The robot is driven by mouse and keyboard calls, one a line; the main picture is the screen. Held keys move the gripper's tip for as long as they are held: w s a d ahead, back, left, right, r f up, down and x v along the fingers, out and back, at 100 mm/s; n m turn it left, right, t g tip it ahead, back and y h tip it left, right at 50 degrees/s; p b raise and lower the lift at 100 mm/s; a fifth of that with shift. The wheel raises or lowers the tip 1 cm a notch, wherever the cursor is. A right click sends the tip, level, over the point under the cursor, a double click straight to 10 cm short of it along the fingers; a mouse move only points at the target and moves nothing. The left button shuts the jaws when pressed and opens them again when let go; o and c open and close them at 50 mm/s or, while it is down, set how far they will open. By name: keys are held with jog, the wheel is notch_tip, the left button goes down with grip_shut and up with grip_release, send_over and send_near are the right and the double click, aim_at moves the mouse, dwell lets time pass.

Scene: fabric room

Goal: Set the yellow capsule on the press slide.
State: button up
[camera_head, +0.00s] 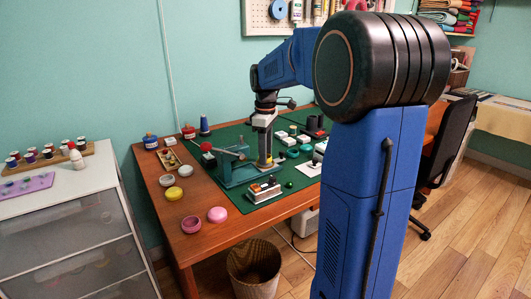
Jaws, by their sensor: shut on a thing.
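My gripper (265,155) points down over the green mat, just right of the press. It is shut on a small yellow thing, which seems to be the yellow capsule (264,164); its bottom is close to the mat, and contact cannot be told. The teal press (232,173) stands at the left of the mat, with a lever ending in a red ball (206,147). Its slide cannot be made out clearly at this size.
A small dark block with orange and white parts (264,190) lies at the mat's front edge. Several small items crowd the mat's right. A basket (254,270) stands below.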

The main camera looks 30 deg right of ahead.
jog(key=shift+f, duration=0.5)
dwell(0.4)
jog(key=o, duration=0.8)
jog(key=shift+r, duration=5.5)
